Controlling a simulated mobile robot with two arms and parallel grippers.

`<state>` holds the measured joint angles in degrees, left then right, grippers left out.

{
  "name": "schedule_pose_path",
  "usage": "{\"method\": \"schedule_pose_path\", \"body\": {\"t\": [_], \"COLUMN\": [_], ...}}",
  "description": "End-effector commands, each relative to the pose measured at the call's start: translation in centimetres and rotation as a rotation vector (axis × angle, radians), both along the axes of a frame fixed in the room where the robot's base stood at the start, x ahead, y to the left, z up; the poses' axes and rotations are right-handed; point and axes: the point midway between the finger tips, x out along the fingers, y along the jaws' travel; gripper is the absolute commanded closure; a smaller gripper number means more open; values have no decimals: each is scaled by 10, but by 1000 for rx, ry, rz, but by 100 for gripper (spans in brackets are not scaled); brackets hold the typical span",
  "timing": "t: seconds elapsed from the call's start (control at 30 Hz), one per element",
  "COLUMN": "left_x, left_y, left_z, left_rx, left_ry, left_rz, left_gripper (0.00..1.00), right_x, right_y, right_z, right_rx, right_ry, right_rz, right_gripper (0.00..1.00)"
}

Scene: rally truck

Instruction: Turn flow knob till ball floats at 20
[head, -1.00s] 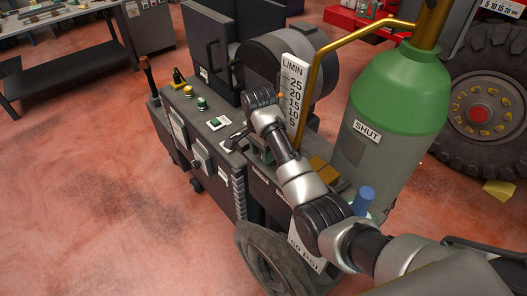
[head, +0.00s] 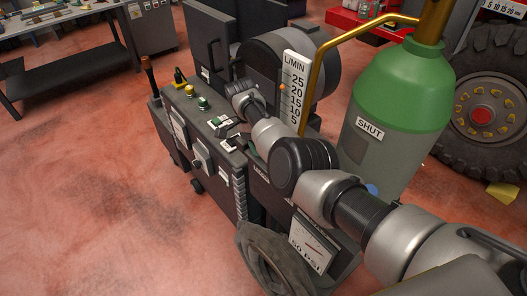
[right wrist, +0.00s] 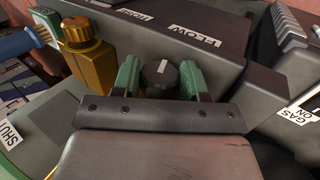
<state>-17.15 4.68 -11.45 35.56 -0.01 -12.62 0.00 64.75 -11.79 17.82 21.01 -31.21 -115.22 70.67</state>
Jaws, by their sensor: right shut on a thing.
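The flow knob (right wrist: 160,74) is round and black with a white pointer line, beside a FLOW label (right wrist: 201,36) in the right wrist view. My right gripper (right wrist: 159,80) has its green-padded fingers on both sides of the knob, shut on it. In the head view the white L/MIN scale (head: 296,92) stands upright, marked 5 to 25. A small orange ball (head: 283,88) shows at its left edge, about level with the 20 mark; it is too small to read exactly. My arm hides the knob in the head view. My left gripper is not in view.
A green-topped gas cylinder (head: 400,100) with a SHUT tag stands right of the welder (head: 215,150). A brass fitting (right wrist: 85,45) sits left of the knob. Open floor lies to the left.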

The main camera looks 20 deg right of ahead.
Motion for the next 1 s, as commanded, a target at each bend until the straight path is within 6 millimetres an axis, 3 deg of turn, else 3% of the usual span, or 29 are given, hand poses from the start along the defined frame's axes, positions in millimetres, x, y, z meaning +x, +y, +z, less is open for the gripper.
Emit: {"method": "schedule_pose_path", "body": {"t": [0.77,0.8,0.87,1.0], "left_x": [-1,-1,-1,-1], "left_y": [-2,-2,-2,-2], "left_z": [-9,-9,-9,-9], "left_rx": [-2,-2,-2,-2], "left_ry": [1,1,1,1], "left_rz": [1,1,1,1], "left_gripper": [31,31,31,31], "right_x": [-1,-1,-1,-1], "right_y": [0,-1,0,0], "right_z": [2,2,2,1], "right_rx": [-23,-23,-22,-23], "right_ry": [45,45,45,47], "right_rz": [0,0,0,0], "right_gripper": [81,52,46,46]}}
